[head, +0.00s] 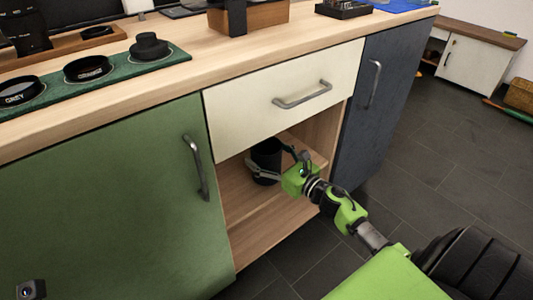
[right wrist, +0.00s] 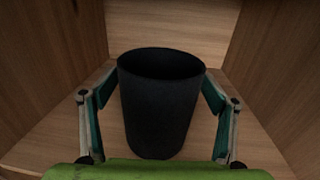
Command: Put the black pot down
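The black pot (head: 266,152) is an open, dark cylinder, standing upright inside the open compartment under the cream drawer. In the right wrist view the pot (right wrist: 158,110) fills the middle and looks empty, though its inside is dark. My right gripper (head: 279,163) reaches in from the right with its fingers spread around the pot. In the right wrist view its fingertips (right wrist: 160,88) meet the pot's left and right sides, and it looks shut on the pot. The pot's base is close to the wooden board (head: 262,215); whether it touches is unclear. My left gripper is not clearly seen.
Compartment walls (right wrist: 50,75) stand close on both sides. The cream drawer (head: 285,85) is shut above, between the green door (head: 105,210) and the dark blue door (head: 385,95). Floor in front is clear.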

